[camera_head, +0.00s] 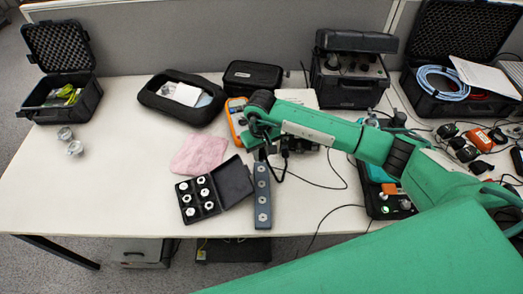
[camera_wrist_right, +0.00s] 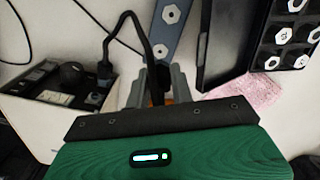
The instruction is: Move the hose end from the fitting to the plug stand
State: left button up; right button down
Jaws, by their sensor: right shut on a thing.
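My right gripper (camera_head: 264,150) is over the middle of the table, at the far end of the blue-grey bar. In the right wrist view its grey fingers (camera_wrist_right: 158,82) are shut on a black hose end (camera_wrist_right: 159,86). The black hose (camera_wrist_right: 147,42) loops from there to a black connector on a small device (camera_wrist_right: 75,85). The blue-grey bar (camera_head: 262,222) carries several silver hexagonal fittings and also shows in the wrist view (camera_wrist_right: 176,42). I cannot tell which part is the plug stand. The fingers hide the tip of the hose end. My left gripper is out of view.
An open black case (camera_head: 235,180) with several white hex pieces lies left of the bar. A pink cloth (camera_head: 199,153) and an orange meter (camera_head: 236,120) are nearby. Black cases line the back. The table's left front is clear.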

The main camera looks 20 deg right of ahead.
aim_at(261, 161)
jog(key=shift+f, duration=0.6)
jog(key=shift+f+b, duration=0.45)
jog(key=shift+f, duration=0.35)
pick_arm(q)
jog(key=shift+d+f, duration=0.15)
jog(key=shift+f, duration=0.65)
pick_arm(e)
jog(key=shift+f, duration=0.85)
pick_arm(q)
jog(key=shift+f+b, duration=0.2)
jog(key=shift+b, duration=0.25)
pick_arm(e)
jog(key=shift+f, duration=0.15)
pick_arm(q)
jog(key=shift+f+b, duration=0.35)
jog(key=shift+b, duration=0.05)
pick_arm(e)
jog(key=shift+f, duration=0.2)
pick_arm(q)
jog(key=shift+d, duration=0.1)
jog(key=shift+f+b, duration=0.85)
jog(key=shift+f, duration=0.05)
pick_arm(e)
jog(key=shift+f, duration=0.25)
